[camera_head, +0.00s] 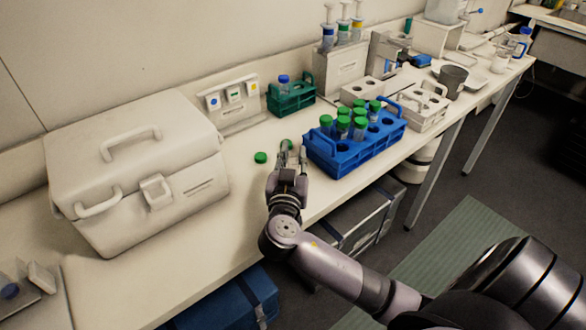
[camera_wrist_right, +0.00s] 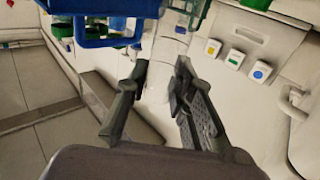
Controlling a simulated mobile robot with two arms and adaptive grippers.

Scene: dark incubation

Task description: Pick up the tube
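Several green-capped tubes (camera_head: 343,128) stand upright in a blue rack (camera_head: 345,160) on the bench. My right gripper (camera_head: 292,150) is just left of this rack, low over the bench. In the right wrist view the fingers (camera_wrist_right: 160,72) are apart, with a pale, unclear shape (camera_wrist_right: 165,50) in the gap. No grip on a tube is visible. The blue rack also shows there (camera_wrist_right: 95,40). My left gripper is not in view.
A green cap-like piece (camera_head: 260,157) lies left of my right gripper. A large white case (camera_head: 135,165) stands farther left. A green rack (camera_head: 290,103) with a blue-capped item and a label stand (camera_head: 232,104) are behind. The bench's front edge is close.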

